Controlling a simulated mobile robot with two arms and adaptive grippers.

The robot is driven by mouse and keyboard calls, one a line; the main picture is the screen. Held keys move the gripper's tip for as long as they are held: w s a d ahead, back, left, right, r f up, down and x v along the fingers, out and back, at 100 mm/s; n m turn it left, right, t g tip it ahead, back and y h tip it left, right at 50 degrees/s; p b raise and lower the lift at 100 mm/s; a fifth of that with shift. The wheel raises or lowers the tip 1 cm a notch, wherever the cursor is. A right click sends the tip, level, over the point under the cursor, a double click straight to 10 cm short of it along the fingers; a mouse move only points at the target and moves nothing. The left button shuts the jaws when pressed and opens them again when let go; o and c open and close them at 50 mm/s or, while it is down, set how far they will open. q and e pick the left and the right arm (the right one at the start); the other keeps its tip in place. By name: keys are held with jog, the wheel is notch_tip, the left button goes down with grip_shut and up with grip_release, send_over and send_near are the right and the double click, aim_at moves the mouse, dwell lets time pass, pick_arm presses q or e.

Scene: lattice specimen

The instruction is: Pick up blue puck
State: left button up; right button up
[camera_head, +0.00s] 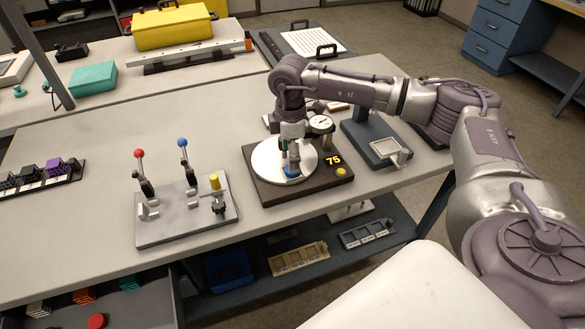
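The blue puck (292,174) sits on the round white plate (267,163) of a dark brown device with a dial and a yellow "75" on the workbench. My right gripper (293,169) points down over the plate, with its fingertips at the puck. The gripper partly hides the puck. The fingers are small here, and I cannot tell whether they are closed on it. My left gripper is not in view.
A grey plate with several clamps (186,222) stands left of the device, its red and blue knobs upright. A dark stand with a small tray (378,148) is to the right. A lower shelf (330,238) holds several slotted blocks. The bench between the far-left rack and the clamps is clear.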

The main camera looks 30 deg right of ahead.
jog(key=f, duration=0.1)
jog(key=f+p, duration=0.1)
jog(key=f, duration=0.1)
jog(key=shift+s+d+f, duration=0.25)
jog(key=shift+s+f, duration=0.05)
jog(key=shift+w+f, duration=0.15)
jog(key=shift+f, duration=0.3)
jog(key=c, duration=1)
